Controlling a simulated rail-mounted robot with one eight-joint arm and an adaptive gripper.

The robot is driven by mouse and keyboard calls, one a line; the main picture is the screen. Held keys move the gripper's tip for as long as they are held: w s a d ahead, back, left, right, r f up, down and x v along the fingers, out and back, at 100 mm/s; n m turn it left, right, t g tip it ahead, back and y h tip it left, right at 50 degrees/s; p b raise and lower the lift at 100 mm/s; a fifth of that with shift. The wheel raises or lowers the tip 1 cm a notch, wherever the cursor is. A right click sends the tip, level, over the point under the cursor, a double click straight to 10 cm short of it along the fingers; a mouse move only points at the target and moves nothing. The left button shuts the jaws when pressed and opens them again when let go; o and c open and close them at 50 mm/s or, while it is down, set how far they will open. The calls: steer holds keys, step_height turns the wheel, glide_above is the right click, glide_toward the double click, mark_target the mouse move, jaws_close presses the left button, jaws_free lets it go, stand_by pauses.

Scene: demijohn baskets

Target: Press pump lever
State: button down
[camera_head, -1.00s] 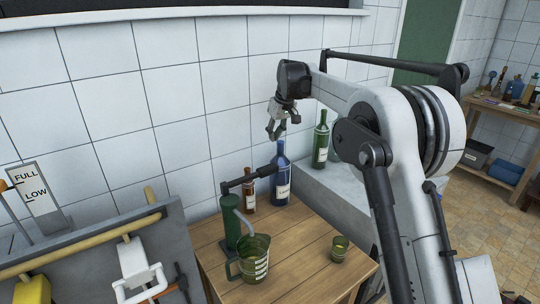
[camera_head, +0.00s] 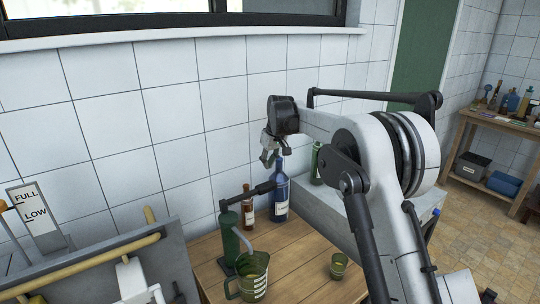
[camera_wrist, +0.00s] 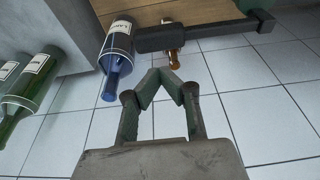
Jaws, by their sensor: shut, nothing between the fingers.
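The pump (camera_head: 229,236) is a green upright cylinder on the wooden table, with a grey spout. Its black lever (camera_head: 250,192) extends to the right and slightly up, ending in a thicker grip. The lever also crosses the top of the wrist view (camera_wrist: 200,33). My gripper (camera_head: 266,163) is above the lever's grip end, in front of the tiled wall. In the wrist view my gripper (camera_wrist: 165,70) has its fingertips together and empty, close to the grip in the picture. I see no clear contact with the lever. A green measuring jug (camera_head: 249,279) stands by the spout.
A blue bottle (camera_head: 281,197) and a small brown bottle (camera_head: 248,216) stand behind the lever. A green bottle (camera_head: 317,165) is farther right, partly hidden by my arm. A small glass (camera_head: 338,266) stands on the table (camera_head: 296,264). A FULL/LOW sign (camera_head: 36,211) is at left.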

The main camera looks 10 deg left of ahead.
mark_target(266, 183)
steer(key=x, duration=0.2)
steer(key=p+x, duration=0.1)
steer(key=x, duration=0.2)
steer(key=shift+s+d+f, duration=0.1)
steer(key=shift+s+f, duration=0.05)
steer(key=shift+f, duration=1.1)
